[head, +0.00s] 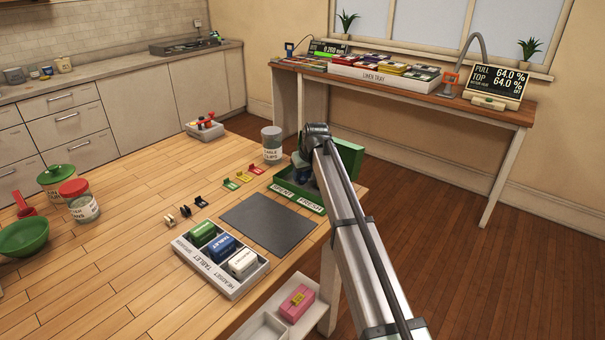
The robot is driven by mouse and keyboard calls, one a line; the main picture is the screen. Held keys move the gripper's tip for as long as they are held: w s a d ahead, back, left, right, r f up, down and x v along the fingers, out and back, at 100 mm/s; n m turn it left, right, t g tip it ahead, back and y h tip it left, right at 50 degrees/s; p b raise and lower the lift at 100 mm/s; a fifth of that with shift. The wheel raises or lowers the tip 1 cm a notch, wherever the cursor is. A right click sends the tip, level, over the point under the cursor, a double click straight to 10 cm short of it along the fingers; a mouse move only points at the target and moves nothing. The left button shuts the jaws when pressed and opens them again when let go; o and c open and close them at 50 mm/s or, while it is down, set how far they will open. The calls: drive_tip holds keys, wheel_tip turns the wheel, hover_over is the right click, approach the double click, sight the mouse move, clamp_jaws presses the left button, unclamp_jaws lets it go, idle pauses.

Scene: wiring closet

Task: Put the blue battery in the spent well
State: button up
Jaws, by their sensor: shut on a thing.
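My gripper (303,172) is lowered at the open green box, over its left part, behind the front label that reads SPENT (283,191). The green box (313,207) also has a FRESH label on the right. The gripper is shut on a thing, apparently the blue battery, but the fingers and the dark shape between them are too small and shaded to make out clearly. My arm hides part of the box's inside and its right side. I cannot tell whether the held thing touches the well floor.
A grey mat (268,225) lies in front of the box. A tray (262,275) holds green, blue and white labelled blocks. A grey-lidded jar (272,145) stands behind the box's left side. Small coloured clips (243,177) lie to the left.

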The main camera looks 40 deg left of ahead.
drive_tip(key=o, duration=0.8)
drive_tip(key=shift+o, duration=0.2)
drive_tip(key=shift+r, duration=0.1)
drive_tip(key=v, duration=1.2)
drive_tip(key=shift+r, duration=0.1)
